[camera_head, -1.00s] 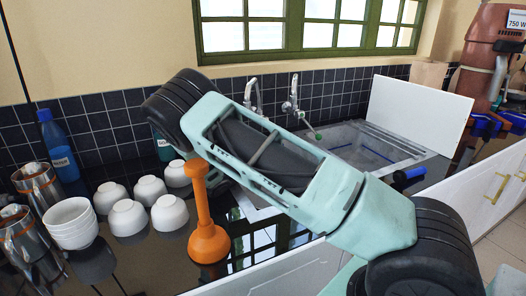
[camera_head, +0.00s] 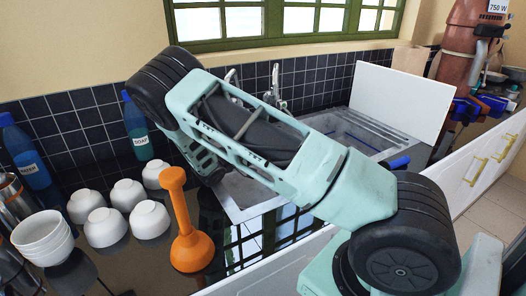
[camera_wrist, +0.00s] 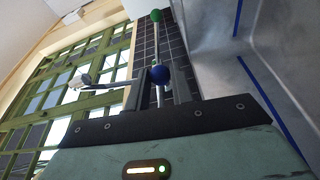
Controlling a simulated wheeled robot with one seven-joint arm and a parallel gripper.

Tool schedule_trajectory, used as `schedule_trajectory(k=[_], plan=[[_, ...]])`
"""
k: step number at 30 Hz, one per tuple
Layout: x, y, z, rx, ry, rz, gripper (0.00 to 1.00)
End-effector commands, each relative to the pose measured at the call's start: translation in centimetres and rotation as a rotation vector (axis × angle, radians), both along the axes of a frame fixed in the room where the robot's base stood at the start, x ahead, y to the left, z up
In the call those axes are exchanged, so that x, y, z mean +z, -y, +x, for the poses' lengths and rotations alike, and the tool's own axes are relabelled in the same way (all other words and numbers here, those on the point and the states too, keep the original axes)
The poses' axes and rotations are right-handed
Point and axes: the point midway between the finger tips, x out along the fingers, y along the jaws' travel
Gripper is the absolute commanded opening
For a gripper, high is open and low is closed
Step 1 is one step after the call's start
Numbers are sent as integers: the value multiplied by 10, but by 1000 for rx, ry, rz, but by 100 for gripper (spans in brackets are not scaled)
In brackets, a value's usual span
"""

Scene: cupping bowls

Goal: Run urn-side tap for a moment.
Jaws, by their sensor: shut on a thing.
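In the wrist view my gripper (camera_wrist: 158,80) has its two fingers on either side of a blue ball knob (camera_wrist: 160,74) and is shut on it. A thin metal rod runs beyond it to a green ball knob (camera_wrist: 156,16). A chrome tap part (camera_wrist: 98,84) shows to the left. In the head view the left tap (camera_head: 231,77) and the right tap (camera_head: 277,82), on the urn side, stand behind the sink (camera_head: 238,190). My arm hides the gripper and the tap levers there, so which tap the blue knob belongs to is unclear. No water is visible.
A white board (camera_head: 398,98) leans at the sink's right. The copper urn (camera_head: 463,45) stands far right.

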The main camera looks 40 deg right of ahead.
Motion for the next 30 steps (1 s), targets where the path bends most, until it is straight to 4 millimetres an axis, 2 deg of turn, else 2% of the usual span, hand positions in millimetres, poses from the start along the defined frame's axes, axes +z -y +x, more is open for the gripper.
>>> schedule_trajectory(k=[1,19,30], plan=[[9,-2,1,5,-18,8,10],[47,-3,-2,8,-273,73,10],[51,-4,-4,6,-344,92,10]])
